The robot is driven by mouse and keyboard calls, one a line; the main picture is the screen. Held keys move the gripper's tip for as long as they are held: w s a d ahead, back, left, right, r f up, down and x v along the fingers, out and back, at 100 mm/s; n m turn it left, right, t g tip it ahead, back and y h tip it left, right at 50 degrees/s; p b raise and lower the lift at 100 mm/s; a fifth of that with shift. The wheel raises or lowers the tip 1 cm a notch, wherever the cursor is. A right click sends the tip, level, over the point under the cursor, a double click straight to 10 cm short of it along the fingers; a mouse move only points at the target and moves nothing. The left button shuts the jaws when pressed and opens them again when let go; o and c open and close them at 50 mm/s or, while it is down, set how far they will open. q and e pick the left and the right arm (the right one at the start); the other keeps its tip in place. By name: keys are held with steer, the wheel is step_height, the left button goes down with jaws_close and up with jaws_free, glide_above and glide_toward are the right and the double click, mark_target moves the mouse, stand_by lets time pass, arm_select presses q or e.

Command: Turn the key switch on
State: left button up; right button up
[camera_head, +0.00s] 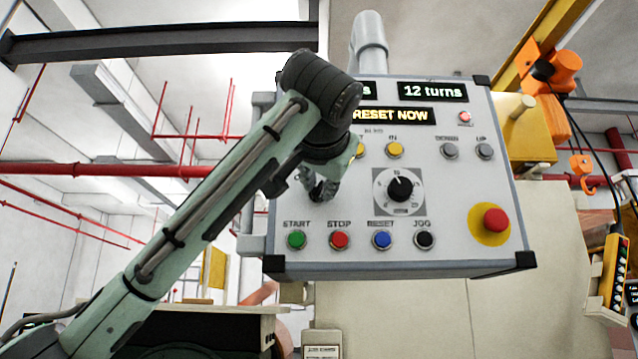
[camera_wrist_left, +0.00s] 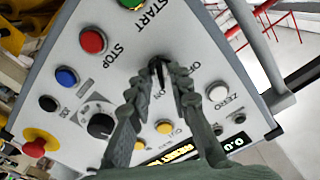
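A grey control panel (camera_head: 460,250) faces me with buttons, a dial and lit displays. The key switch (camera_wrist_left: 157,72) is a small dark key with OFF and ON marks beside it. In the wrist view it sits between the fingertips of my left gripper (camera_wrist_left: 158,80). The fingers are apart, one on each side of the key; I cannot tell whether either touches it. In the head view my left gripper (camera_head: 320,188) is at the panel's left part, above the START and STOP buttons, and the key is hidden behind it. My right gripper is in neither view.
START (camera_head: 296,240), STOP (camera_head: 339,240), RESET (camera_head: 382,240) and JOG (camera_head: 424,240) buttons line the panel's lower part. A black dial (camera_head: 399,187) and a red emergency stop (camera_head: 495,219) are to the right. A yellow handheld controller (camera_head: 612,270) is at the far right.

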arm_select(q)
steer(key=shift+s, duration=0.1)
steer(key=s, duration=1.1)
steer(key=shift+s, duration=0.4)
